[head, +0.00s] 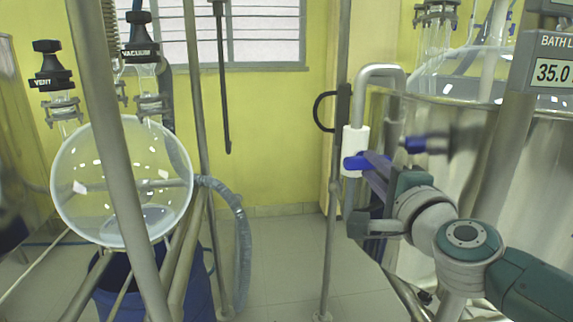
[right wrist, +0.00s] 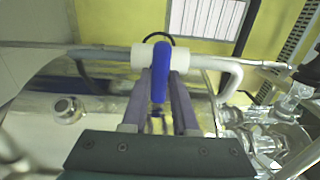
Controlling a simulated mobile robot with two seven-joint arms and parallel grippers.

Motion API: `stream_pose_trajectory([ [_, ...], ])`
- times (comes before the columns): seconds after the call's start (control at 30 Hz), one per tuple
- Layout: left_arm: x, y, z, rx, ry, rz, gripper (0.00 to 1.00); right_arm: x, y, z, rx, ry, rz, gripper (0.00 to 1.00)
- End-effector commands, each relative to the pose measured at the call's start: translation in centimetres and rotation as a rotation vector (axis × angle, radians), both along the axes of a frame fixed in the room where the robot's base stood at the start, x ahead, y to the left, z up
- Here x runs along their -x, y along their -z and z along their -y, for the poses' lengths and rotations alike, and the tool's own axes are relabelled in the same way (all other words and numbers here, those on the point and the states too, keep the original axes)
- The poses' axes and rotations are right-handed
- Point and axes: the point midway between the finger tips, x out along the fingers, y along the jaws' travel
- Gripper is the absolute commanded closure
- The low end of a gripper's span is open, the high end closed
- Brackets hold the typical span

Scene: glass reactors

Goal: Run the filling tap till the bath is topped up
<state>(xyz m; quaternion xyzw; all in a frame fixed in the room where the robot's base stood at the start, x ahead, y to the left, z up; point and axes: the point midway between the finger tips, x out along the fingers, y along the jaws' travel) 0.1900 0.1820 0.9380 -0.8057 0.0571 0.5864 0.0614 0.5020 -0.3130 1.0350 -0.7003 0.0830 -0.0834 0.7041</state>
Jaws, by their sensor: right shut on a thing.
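The filling tap has a white body (head: 355,140) on a grey bent pipe (head: 380,70) and a blue lever (head: 353,163). My right gripper (head: 367,164) is shut on the blue lever. In the right wrist view the lever (right wrist: 160,72) sits between the two purple-grey fingers and points across the pipe. The steel bath (head: 465,175) is at the right, and the pipe bends over towards its rim. The display (head: 553,72) reads "BATH L" and 35.0; its right edge is cut off. I cannot see water running from the pipe. My left gripper is not in view.
A round glass vessel (head: 120,195) with vent and vacuum valves stands at the left in a metal frame (head: 113,130). A blue drum (head: 115,290) is below it. An upright pole (head: 337,220) stands just left of the tap. The middle floor (head: 275,265) is clear.

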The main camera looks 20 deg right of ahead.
Motion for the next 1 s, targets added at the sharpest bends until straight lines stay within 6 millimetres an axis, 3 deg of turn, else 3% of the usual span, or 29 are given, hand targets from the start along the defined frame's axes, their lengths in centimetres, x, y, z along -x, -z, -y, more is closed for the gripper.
stream_pose_trajectory([
  [0.43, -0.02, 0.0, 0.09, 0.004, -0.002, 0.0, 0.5, 0.02, 0.08, 0.0, -0.014, 0.0, 0.001, 1.0],
  [0.47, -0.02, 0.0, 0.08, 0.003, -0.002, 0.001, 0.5, 0.02, 0.08, 0.0, -0.014, 0.0, 0.001, 0.7],
  [0.7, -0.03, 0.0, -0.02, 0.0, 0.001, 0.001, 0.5, 0.01, 0.05, 0.01, -0.012, 0.0, 0.002, 0.43],
  [1.0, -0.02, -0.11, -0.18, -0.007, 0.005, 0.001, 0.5, 0.22, 0.01, -0.06, -0.01, 0.0, 0.001, 0.43],
])
